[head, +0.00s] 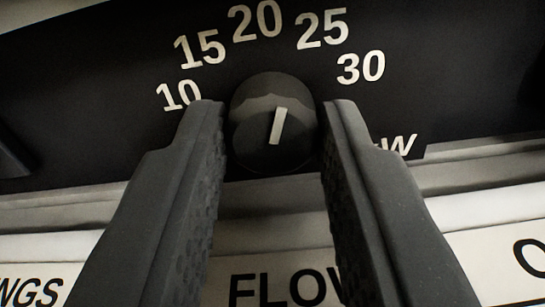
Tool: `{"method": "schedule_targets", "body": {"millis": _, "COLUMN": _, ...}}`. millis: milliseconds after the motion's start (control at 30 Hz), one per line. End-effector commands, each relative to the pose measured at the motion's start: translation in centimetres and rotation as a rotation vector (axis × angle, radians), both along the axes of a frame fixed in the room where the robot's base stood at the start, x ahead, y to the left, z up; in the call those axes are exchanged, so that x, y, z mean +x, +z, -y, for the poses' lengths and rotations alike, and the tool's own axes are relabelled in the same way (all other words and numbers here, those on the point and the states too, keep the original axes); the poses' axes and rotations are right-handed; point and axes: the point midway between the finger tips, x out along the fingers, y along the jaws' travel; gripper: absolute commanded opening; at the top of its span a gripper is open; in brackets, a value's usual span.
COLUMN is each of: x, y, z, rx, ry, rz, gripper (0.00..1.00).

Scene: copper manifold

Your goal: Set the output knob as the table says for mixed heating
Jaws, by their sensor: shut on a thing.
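A round dark output knob (258,103) sits on a black panel in the middle of the head view. Its short white pointer mark tilts slightly right of straight up and points between 20 and 25. The printed scale runs 10, 15, 20, 25 and 30 in an arc over the knob, with "kW" partly hidden at the right. My gripper (273,112) has one finger on each side of the knob and is shut on it. The table's values for mixed heating are not in view.
Below the panel, a pale ledge (490,205) runs across. Under it a white label (232,262) shows parts of words, "NGS" and "FLOW", partly covered by my fingers. A dark shape (12,160) stands out at the panel's left edge.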

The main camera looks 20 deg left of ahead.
Motion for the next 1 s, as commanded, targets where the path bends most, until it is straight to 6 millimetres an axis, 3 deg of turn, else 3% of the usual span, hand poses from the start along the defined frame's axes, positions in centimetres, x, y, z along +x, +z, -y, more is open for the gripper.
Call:
{"method": "schedule_targets", "body": {"millis": 333, "x": 0.0, "y": 0.1, "z": 0.0, "rx": 0.01, "ry": -0.001, "rz": 0.001, "gripper": 0.03}}
{"method": "schedule_targets", "body": {"millis": 367, "x": 0.0, "y": 0.1, "z": 0.0, "rx": 0.01, "ry": -0.001, "rz": 0.001, "gripper": 0.34}}
{"method": "schedule_targets", "body": {"millis": 400, "x": 0.0, "y": 0.1, "z": 0.0, "rx": 0.01, "ry": -0.001, "rz": 0.001, "gripper": 0.45}}
{"method": "schedule_targets", "body": {"millis": 433, "x": 0.0, "y": 0.1, "z": 0.0, "rx": 0.01, "ry": -0.001, "rz": 0.001, "gripper": 0.48}}
{"method": "schedule_targets", "body": {"millis": 767, "x": -0.2, "y": 0.0, "z": 0.1, "rx": 0.01, "ry": -0.001, "rz": 0.001, "gripper": 0.48}}
{"method": "schedule_targets", "body": {"millis": 1000, "x": -2.9, "y": 0.0, "z": 0.7, "rx": 0.012, "ry": -0.003, "rz": 0.001, "gripper": 0.48}}
